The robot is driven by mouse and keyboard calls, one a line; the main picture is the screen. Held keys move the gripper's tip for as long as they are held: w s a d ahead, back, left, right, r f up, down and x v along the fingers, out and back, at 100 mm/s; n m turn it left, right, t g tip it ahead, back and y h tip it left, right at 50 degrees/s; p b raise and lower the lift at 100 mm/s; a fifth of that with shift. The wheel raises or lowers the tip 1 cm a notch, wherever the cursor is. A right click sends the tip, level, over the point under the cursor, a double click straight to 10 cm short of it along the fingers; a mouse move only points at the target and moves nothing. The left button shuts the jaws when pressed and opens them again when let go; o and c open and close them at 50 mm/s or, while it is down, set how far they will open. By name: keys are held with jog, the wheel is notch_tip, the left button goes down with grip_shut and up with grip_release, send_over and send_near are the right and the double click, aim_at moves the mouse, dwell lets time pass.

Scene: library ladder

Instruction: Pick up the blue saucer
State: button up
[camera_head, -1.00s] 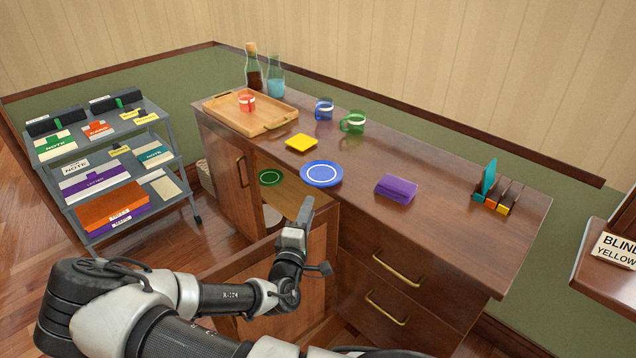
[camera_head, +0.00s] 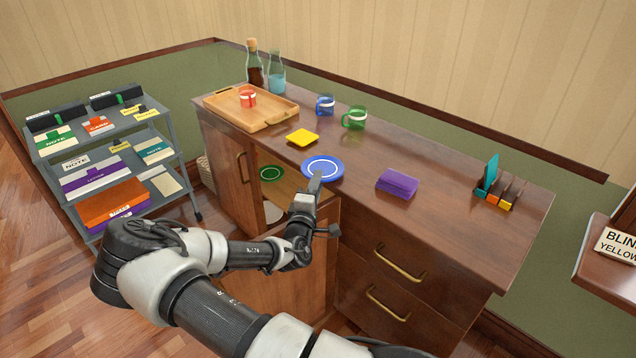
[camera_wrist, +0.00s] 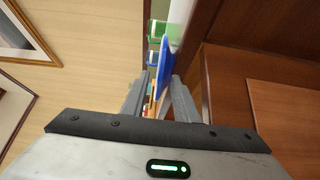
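The blue saucer (camera_head: 318,162), with a white ring, lies at the front edge of the wooden cabinet top. In the head view my gripper (camera_head: 314,184) is at its front rim and covers a little of it. In the wrist view the blue saucer (camera_wrist: 167,58) shows edge-on, just beyond and partly between the fingertips of my gripper (camera_wrist: 160,84). The fingers are apart, with a gap around the rim. I cannot tell whether either finger touches it.
A yellow saucer (camera_head: 302,137) and a purple stack (camera_head: 397,183) flank it on the cabinet top (camera_head: 440,215). Blue (camera_head: 325,105) and green (camera_head: 354,117) mugs stand behind. Below, an open cabinet door (camera_head: 300,270) stands near my arm; a green saucer (camera_head: 271,173) is inside.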

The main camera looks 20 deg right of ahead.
grip_shut()
jog(key=shift+r, duration=0.1)
notch_tip(320, 180, up, 2)
jog(key=shift+r+p, duration=0.15)
jog(key=shift+p, duration=0.6)
jog(key=s+a+r+p, duration=0.3)
jog(key=s+a+r, duration=0.2)
jog(key=s+a, duration=0.3)
jog(key=s, duration=0.3)
jog(key=shift+a+p, duration=0.3)
